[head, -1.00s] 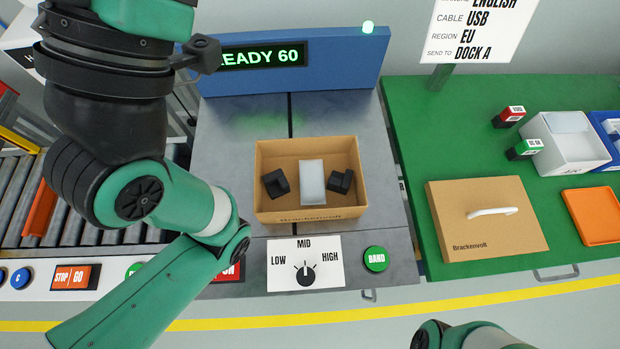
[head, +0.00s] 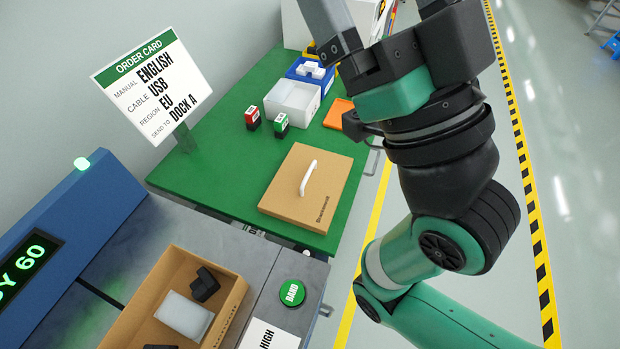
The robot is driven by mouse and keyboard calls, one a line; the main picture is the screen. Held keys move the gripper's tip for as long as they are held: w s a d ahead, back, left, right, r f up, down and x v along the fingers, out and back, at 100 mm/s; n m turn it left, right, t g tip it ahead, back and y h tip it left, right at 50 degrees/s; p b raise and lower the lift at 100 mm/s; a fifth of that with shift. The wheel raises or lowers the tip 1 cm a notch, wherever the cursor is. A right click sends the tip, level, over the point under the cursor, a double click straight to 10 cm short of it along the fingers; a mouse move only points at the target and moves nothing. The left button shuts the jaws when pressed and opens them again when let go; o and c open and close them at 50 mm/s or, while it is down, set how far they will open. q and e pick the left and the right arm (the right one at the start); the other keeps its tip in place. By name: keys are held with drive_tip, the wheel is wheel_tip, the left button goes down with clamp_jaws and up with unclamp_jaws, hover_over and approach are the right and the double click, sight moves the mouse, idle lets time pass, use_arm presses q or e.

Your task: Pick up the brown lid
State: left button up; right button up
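The brown lid (head: 285,198) lies flat on the green table (head: 215,163), near its front edge. It is a square cardboard-coloured panel with a white arched handle (head: 308,178) on top and small print near its front edge. My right gripper (head: 380,12) is at the top of the head view, up and to the right of the lid and apart from it. Its two fingers are spread, with nothing seen between them; the tips reach the top edge of the picture. My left gripper is out of view.
An open brown box (head: 238,303) holding a white block and black corner pieces sits on the grey station (head: 262,262). Red and green small boxes, a white bin (head: 270,105), a blue bin (head: 318,80) and an orange tray (head: 333,117) stand beyond the lid. The order card (head: 150,85) stands behind.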

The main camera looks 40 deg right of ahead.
idle(0.4)
drive_tip(key=c, duration=0.8)
